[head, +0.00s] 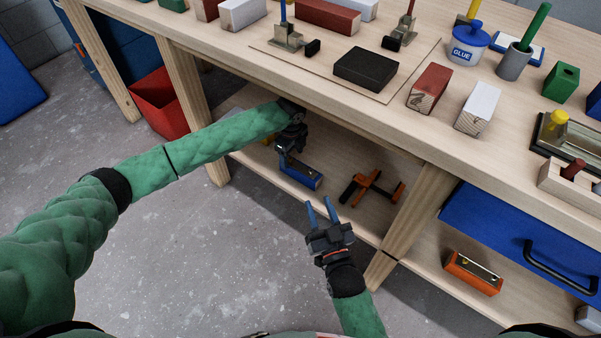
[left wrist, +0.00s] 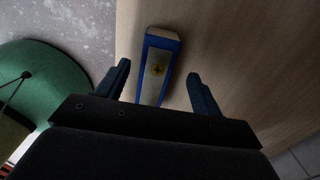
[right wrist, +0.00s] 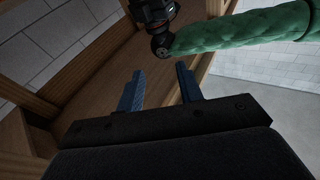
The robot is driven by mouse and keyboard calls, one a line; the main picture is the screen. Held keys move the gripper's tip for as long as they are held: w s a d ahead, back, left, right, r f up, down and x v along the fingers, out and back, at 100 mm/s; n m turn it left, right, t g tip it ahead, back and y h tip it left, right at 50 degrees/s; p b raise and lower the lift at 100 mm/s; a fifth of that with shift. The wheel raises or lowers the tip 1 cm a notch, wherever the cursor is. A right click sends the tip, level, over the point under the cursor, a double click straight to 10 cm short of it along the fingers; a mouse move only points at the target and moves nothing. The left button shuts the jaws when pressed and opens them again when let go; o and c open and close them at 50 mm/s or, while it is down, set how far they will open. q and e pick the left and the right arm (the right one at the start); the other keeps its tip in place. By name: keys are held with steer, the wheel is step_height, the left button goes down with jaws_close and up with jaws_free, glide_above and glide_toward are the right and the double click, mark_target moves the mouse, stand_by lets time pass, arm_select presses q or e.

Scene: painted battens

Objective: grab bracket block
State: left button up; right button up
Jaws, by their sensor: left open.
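A blue block with a metal plate on it (head: 303,177) lies on the lower shelf under the bench; I take it as the bracket block. In the left wrist view the block (left wrist: 164,42) shows a grey plate with a brass-coloured screw.
An orange-and-black clamp (head: 372,187) lies on the shelf right of the block. A similar orange block (head: 472,272) sits farther right, below a blue drawer (head: 515,245). The benchtop (head: 330,105) overhangs the shelf, and a wooden leg (head: 420,205) stands right.

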mark_target(293, 163)
arm_select(q)
steer(key=f, duration=0.3)
steer(key=f+b, duration=0.1)
steer(key=f, duration=0.1)
steer(key=shift+s+d, duration=0.15)
steer(key=shift+s, duration=0.25)
arm_select(e)
step_height(293, 163, up, 11)
steer(key=s+t, duration=0.1)
steer(key=t, duration=0.3)
steer(key=shift+d+y, duration=0.4)
steer(key=shift+d, duration=0.05)
arm_select(q)
steer(key=c, duration=1.2)
